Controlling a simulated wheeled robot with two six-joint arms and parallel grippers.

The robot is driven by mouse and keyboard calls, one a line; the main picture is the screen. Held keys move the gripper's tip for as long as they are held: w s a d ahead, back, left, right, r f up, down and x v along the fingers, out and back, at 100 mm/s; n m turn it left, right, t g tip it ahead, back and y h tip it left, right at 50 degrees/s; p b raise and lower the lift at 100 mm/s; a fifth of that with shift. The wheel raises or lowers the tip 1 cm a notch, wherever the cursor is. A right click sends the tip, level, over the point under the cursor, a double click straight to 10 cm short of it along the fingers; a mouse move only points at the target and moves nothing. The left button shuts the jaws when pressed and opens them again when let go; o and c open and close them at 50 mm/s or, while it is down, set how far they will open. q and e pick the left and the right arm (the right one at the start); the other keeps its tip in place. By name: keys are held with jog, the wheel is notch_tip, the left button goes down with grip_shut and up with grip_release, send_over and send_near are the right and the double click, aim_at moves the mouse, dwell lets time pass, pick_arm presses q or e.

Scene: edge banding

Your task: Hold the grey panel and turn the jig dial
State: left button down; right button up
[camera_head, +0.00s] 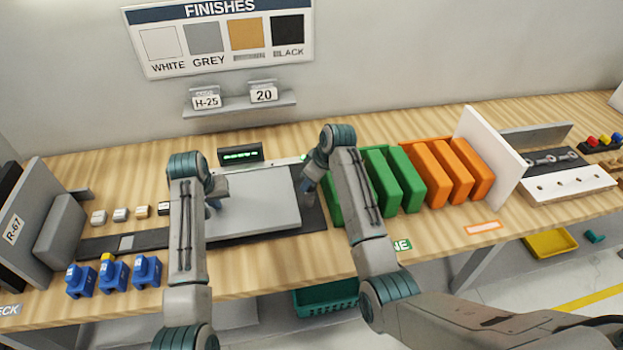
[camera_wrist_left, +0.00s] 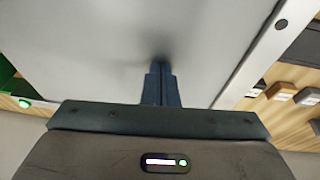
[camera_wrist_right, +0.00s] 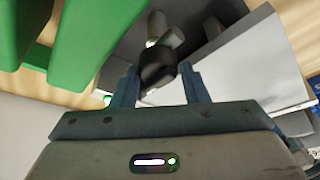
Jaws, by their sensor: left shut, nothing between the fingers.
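The grey panel (camera_head: 262,203) lies flat on the dark jig bed on the bench; it also fills much of the left wrist view (camera_wrist_left: 110,50). My left gripper (camera_head: 213,203) points down onto the panel's left part. Its fingers (camera_wrist_left: 161,72) are shut and empty, with the tips at or just above the panel surface; contact is hard to tell. My right gripper (camera_head: 308,195) is at the panel's right edge. In the right wrist view its fingers (camera_wrist_right: 160,80) are apart, with the black jig dial knob (camera_wrist_right: 158,66) between them. My right arm hides the dial in the head view.
Green bins (camera_head: 404,178) and orange bins (camera_head: 470,168) stand right of the jig. Blue blocks (camera_head: 113,276) and small sample blocks (camera_head: 120,214) are at the left. A lit green display (camera_head: 240,155) is behind the panel. A finishes board (camera_head: 222,38) hangs on the wall.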

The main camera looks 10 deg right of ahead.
jog(key=c, duration=0.4)
jog(key=shift+c, duration=0.2)
jog(key=shift+f+m, duration=0.1)
jog(key=shift+m, duration=0.2)
jog(key=m, duration=0.1)
jog(key=m+h, duration=0.1)
jog(key=m, duration=0.1)
jog(key=m+t+h, duration=0.1)
jog(key=m, duration=0.1)
jog(key=shift+s+a, duration=0.15)
jog(key=shift+a, duration=0.1)
jog(key=m+h, duration=0.1)
jog(key=m, duration=0.4)
jog(key=shift+a+h, duration=0.1)
jog(key=shift+h, duration=0.3)
jog(key=shift+m+h, duration=0.8)
jog(key=shift+m, duration=1.3)
